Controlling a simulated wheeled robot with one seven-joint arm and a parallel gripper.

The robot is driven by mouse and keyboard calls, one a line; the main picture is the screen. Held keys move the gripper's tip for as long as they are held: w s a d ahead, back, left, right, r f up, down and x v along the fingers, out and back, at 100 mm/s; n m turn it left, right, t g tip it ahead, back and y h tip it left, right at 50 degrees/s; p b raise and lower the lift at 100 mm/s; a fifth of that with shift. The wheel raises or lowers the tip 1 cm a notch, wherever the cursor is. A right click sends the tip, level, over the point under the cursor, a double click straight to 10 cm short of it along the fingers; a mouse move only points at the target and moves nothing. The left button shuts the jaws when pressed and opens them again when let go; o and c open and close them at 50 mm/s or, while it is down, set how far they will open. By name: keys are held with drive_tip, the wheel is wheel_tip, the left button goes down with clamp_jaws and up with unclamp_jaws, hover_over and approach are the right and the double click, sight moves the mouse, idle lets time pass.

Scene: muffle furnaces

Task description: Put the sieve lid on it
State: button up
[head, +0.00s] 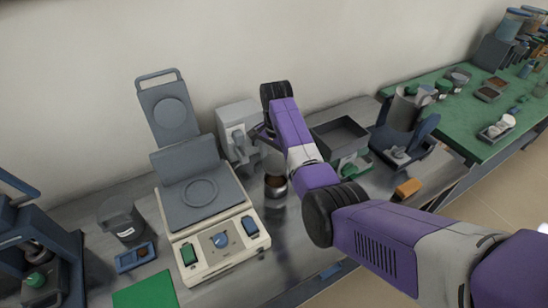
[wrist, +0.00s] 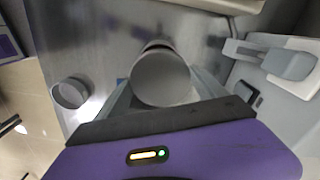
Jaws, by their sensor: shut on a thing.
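My gripper (head: 264,136) is over the bench between the beige panel machine and the grey box. In the wrist view its fingers (wrist: 163,98) are shut on a round grey piece, which looks like the sieve lid (wrist: 160,76). A dark curved rim shows just beyond that piece; I cannot tell whether it belongs to it. In the head view a small metal round vessel with a brownish top, possibly the sieve (head: 276,188), stands on the bench below my gripper.
The beige panel machine (head: 246,262) stands to the left, with a grey lever machine (head: 238,122) behind. To the right are an open grey box (head: 340,134), a blue-grey stand (head: 418,135) and an orange block (head: 408,187). Bare bench surrounds the metal vessel.

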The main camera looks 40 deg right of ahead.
drive_tip(key=shift+f+b, duration=1.05)
drive_tip(key=shift+f, duration=0.85)
drive_tip(key=shift+f, duration=0.95)
idle(0.4)
drive_tip(key=o, duration=1.4)
drive_tip(key=shift+c, duration=0.2)
drive_tip(key=shift+r+p, duration=0.9)
drive_tip(key=shift+r, duration=2.6)
